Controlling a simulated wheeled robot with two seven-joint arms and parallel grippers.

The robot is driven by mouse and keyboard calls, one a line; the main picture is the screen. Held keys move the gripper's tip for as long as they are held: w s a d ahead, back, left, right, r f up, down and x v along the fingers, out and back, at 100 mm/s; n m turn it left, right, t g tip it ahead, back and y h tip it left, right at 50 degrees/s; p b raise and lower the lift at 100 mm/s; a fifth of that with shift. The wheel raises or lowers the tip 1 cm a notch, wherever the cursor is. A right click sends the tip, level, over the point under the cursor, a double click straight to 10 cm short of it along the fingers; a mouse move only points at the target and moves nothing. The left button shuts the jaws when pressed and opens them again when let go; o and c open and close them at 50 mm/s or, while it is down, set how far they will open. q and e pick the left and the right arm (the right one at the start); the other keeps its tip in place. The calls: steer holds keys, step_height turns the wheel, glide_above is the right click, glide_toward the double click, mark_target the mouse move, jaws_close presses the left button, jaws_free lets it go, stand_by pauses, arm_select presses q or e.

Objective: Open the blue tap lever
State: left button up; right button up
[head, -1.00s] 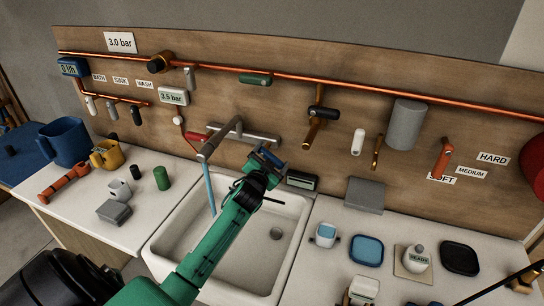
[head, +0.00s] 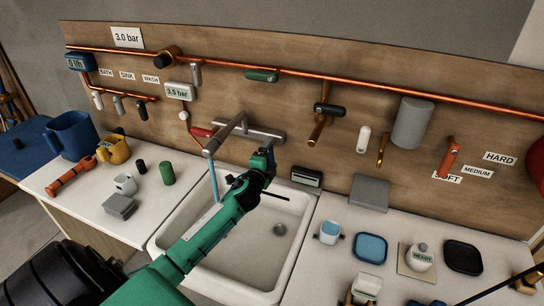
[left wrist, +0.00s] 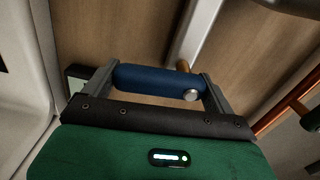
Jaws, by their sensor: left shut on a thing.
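The grey tap (head: 262,132) is on the wooden board above the white sink (head: 232,262). A thin blue stream (head: 214,182) runs down from its spout. The red lever (head: 202,132) is at its left end. My left gripper (head: 266,156) is at the right end of the tap, where it hides most of the blue lever. In the left wrist view the blue tap lever (left wrist: 150,79) lies between the two grey fingers of my left gripper (left wrist: 158,84), which are shut on it. My right gripper cannot be made out.
Copper pipes (head: 340,92) run along the board. A dark box (head: 307,175) stands right behind the sink's rim. A green cylinder (head: 167,173) and a grey block (head: 119,206) stand on the left counter. A blue dish (head: 370,248) lies on the right counter.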

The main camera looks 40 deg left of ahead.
arm_select(q)
steer(key=shift+a+f+m, duration=0.1)
steer(key=shift+m, duration=0.5)
steer(key=o, duration=1.3)
steer(key=shift+o, duration=0.2)
steer(key=shift+s, duration=0.15)
steer(key=b+v, duration=0.3)
steer(key=v, duration=1)
steer(key=shift+s, duration=0.35)
